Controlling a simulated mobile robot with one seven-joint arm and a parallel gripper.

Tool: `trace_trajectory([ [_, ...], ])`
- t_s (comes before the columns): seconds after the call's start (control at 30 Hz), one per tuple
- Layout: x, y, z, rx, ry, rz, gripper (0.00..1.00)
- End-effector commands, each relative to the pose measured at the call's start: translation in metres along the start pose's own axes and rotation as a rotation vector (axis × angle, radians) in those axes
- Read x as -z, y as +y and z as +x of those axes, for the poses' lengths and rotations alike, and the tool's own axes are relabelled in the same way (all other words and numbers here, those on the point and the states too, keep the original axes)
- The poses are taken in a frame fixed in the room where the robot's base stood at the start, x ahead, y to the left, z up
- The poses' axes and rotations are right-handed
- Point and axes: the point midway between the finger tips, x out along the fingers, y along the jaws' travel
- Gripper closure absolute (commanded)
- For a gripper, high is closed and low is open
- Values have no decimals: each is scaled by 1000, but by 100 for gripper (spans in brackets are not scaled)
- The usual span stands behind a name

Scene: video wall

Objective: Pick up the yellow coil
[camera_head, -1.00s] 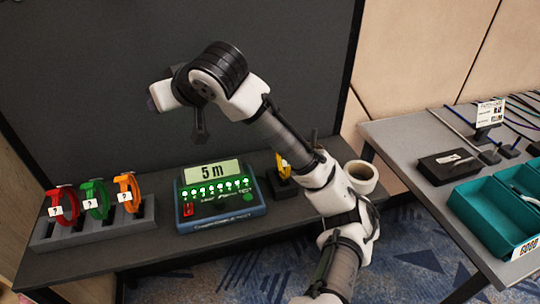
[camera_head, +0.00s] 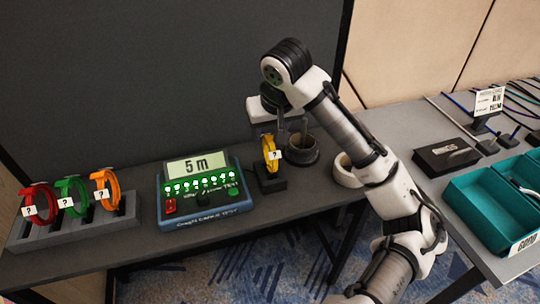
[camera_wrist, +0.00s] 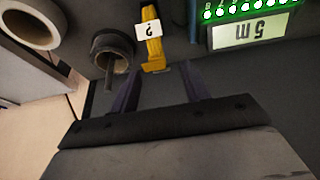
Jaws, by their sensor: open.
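The yellow coil (camera_head: 269,150) stands upright in a small black holder (camera_head: 271,182) on the dark table, just right of the tester. It bears a white "?" tag. My gripper (camera_head: 268,132) is above the coil and points down, its fingers partly hard to make out against the dark wall. In the wrist view the yellow coil (camera_wrist: 152,38) lies beyond the tips of my gripper (camera_wrist: 161,74), roughly between the two spread fingers. The fingers are apart with nothing held between them.
The "5 m" tester (camera_head: 203,190) is left of the holder. Red (camera_head: 39,204), green (camera_head: 72,196) and orange (camera_head: 106,189) coils stand in a grey rack at left. A dark round cup (camera_head: 303,150) and a white tape roll (camera_head: 346,172) are close on the right. Teal bins (camera_head: 490,210) are farther right.

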Motion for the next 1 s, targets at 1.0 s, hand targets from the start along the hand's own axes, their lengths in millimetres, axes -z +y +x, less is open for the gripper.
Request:
trace_trajectory([
  [1.0, -2, 3, 54, 1, 2, 0, 93],
])
